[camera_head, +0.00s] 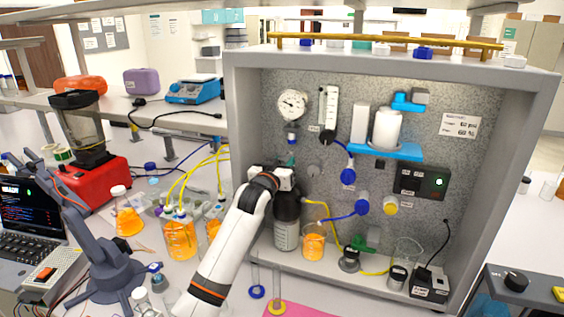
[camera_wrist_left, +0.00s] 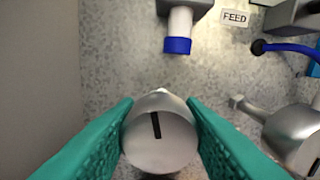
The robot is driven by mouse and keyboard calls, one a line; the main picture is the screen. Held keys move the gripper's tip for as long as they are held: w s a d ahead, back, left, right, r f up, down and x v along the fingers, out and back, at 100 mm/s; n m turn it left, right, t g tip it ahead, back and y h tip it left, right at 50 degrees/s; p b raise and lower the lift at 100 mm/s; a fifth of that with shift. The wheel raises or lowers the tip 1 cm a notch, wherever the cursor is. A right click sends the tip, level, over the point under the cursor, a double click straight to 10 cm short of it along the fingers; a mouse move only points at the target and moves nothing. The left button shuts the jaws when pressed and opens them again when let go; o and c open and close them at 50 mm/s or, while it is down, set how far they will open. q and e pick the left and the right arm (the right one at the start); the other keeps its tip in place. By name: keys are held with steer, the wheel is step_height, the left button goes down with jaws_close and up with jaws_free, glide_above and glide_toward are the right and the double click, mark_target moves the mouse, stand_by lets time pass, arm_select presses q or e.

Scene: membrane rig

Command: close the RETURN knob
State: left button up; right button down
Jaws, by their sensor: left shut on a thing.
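My left gripper (camera_head: 291,161) reaches into the grey cabinet at its back panel, left of the middle. In the left wrist view its teal fingers (camera_wrist_left: 160,132) are shut on the two sides of a round silver knob (camera_wrist_left: 162,153). The knob's face has a black mark, nearly upright and slightly tilted. No label for this knob shows, so I cannot read whether it is RETURN. In the head view my gripper hides it. A second silver knob (camera_wrist_left: 293,135) is to the right, apart from my fingers; it also shows in the head view (camera_head: 314,171). My right gripper is not in view.
A blue-tipped fitting (camera_wrist_left: 178,45) beside a FEED label (camera_wrist_left: 235,18) is above the held knob. A round gauge (camera_head: 292,104) is higher on the panel. A dark bottle (camera_head: 287,220) and an orange beaker (camera_head: 313,246) stand below my gripper. Blue and yellow tubes cross the panel.

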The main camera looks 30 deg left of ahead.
arm_select(q)
steer(key=shift+r+m+p, duration=0.15)
steer(key=shift+r+m, duration=0.1)
steer(key=shift+m, duration=0.4)
steer(key=shift+r+m+p, duration=0.15)
steer(key=shift+r+m, duration=0.05)
steer(key=shift+m, duration=0.45)
steer(key=o, duration=1)
steer(key=shift+w+f, duration=0.1)
steer(key=shift+f, duration=0.05)
steer(key=shift+c, duration=0.2)
steer(key=shift+o, duration=0.2)
steer(key=shift+f, duration=0.2)
steer(key=b+v, duration=0.3)
steer(key=v, duration=0.9)
steer(key=shift+b, duration=0.3)
